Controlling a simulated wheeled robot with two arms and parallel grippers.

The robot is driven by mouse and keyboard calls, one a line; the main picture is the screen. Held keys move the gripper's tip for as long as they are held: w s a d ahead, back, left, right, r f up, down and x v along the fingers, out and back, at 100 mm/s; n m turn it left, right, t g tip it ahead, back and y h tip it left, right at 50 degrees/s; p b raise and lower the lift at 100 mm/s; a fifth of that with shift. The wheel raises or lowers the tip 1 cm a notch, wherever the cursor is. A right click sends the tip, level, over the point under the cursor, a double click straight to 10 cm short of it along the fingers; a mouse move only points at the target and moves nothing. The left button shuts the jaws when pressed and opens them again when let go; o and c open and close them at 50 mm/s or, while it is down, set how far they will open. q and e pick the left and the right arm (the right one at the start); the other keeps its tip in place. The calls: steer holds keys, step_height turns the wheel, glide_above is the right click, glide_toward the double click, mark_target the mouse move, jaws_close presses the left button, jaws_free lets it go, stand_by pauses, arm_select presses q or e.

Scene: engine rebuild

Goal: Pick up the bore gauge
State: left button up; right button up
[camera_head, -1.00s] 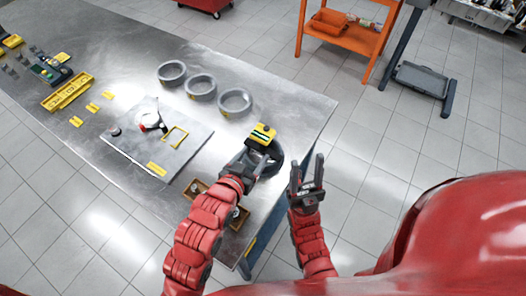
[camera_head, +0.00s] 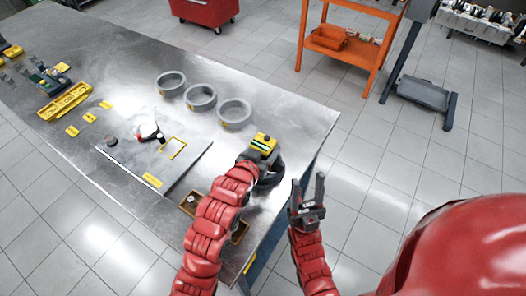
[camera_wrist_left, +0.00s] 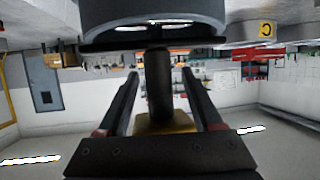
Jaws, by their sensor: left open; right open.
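The bore gauge (camera_head: 264,144) has a yellow head with a small dark-green display and stands near the table's right edge. In the left wrist view, its dark stem (camera_wrist_left: 158,88) is between the two fingers of my left gripper (camera_wrist_left: 160,74), with gaps on both sides. The fingers are open. A large dark round body (camera_wrist_left: 155,14) is at the stem's far end. In the head view my left gripper (camera_head: 250,161) is right at the gauge, its fingertips mostly hidden. My right gripper (camera_head: 306,193) is open and empty, beyond the table's right edge.
Three grey rings (camera_head: 201,97) stand behind the gauge. A grey mat (camera_head: 125,157) with small parts lies left of my left arm. A brown tray (camera_head: 240,231) sits partly under that arm. An orange cart (camera_head: 331,50) stands beyond the table.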

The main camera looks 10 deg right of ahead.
arm_select(q)
steer(key=shift+w+d+f, duration=0.25)
steer(key=shift+w+d, duration=0.15)
steer(key=shift+w, duration=0.1)
jaws_close()
stand_by(1.1)
